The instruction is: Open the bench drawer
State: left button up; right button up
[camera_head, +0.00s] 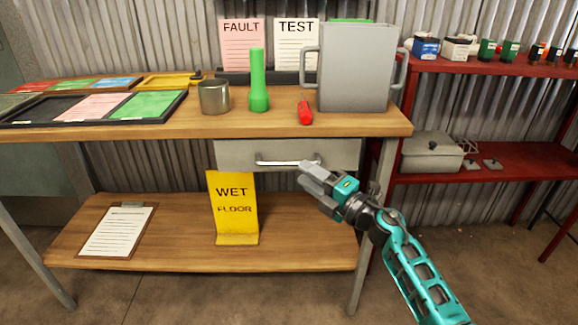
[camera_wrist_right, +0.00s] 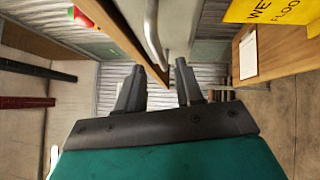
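The bench drawer (camera_head: 232,154) is a grey front under the right half of the wooden bench top. It appears shut. Its silver bar handle (camera_head: 270,162) runs across the front. My right gripper (camera_head: 303,174) is at the right end of the handle, in front of the drawer. In the right wrist view its two fingers (camera_wrist_right: 162,82) are apart with nothing clasped. The handle (camera_wrist_right: 152,35) shows there just beyond the fingertips, roughly in line with the gap. I cannot tell whether they touch. My left gripper is not in view.
On the bench top (camera_head: 390,122) stand a grey pot (camera_head: 355,70), a green torch (camera_head: 258,85), a metal cup (camera_head: 214,97) and a red tool (camera_head: 305,112). A yellow wet-floor sign (camera_head: 233,212) and a clipboard (camera_head: 118,230) are on the lower shelf. A red rack (camera_head: 490,160) stands right.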

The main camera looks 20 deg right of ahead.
aim_at(290, 164)
jog(key=b+x, duration=0.1)
jog(key=x, duration=0.5)
jog(key=shift+w, duration=0.15)
grip_shut()
dwell(0.4)
